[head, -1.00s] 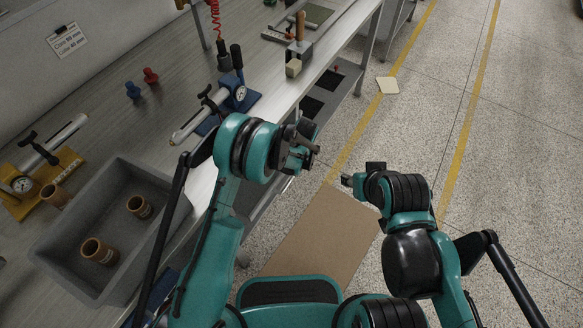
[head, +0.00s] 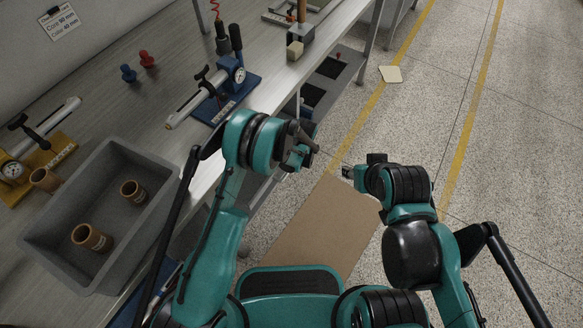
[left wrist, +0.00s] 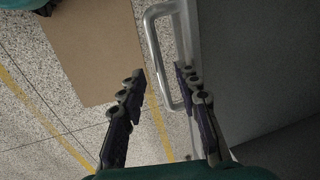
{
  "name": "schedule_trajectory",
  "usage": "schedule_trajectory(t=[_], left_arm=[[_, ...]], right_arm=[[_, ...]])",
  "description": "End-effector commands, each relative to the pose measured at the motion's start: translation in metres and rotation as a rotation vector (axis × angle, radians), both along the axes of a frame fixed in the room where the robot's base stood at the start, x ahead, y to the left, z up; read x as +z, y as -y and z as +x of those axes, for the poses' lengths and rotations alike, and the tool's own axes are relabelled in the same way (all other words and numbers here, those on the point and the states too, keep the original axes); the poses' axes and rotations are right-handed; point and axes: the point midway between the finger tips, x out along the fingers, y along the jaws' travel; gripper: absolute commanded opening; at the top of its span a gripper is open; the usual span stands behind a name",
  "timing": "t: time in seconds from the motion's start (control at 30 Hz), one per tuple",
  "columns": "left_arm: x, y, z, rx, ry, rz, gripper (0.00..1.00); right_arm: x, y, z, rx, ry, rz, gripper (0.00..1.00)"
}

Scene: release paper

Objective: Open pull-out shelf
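A silvery bar handle (left wrist: 153,45) is fixed to a grey panel (left wrist: 245,65) in the left wrist view; I take this to be the shelf front. My left gripper (left wrist: 160,82) is open, its fingers on either side of the handle's lower part in the picture; I cannot tell how far apart they are in depth. In the head view, my left gripper (head: 305,155) is beside the workbench's front edge, and the handle is hidden. A lower shelf with dark recesses (head: 333,68) shows under the bench further off. My right gripper (head: 347,173) is over the floor, too small to judge.
The workbench (head: 170,85) carries a grey bin (head: 150,235) with brown cylinders, a blue-based gauge fixture (head: 238,83) and a yellow-based one (head: 40,155). A brown mat (head: 320,225) lies on the floor.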

Motion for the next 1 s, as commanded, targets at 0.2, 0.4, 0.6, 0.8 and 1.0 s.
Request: schedule_trajectory(t=[0.2, 0.4, 0.6, 0.8, 1.0], left_arm=[[-0.0163, -0.0025, 0.0016, 0.000, 0.000, 0.000, 0.33], [-0.0161, -0.0026, 0.0015, 0.000, 0.000, 0.000, 0.33], [-0.0159, -0.0026, 0.0015, 0.000, 0.000, 0.000, 0.00], [-0.0159, -0.0025, 0.0015, 0.000, 0.000, 0.000, 0.00], [-0.0161, -0.0017, 0.0011, 0.000, -0.001, -0.001, 0.00]], right_arm=[[-0.0071, 0.0000, 0.0000, 0.000, 0.000, 0.000, 0.40], [-0.0065, 0.0000, 0.0001, 0.000, 0.000, 0.000, 0.40], [-0.0065, 0.0000, 0.0001, 0.000, 0.000, 0.000, 0.40], [-0.0065, 0.0000, 0.0000, 0.000, 0.000, 0.000, 0.40], [-0.0066, 0.0000, 0.0000, 0.000, 0.000, 0.000, 0.40]])
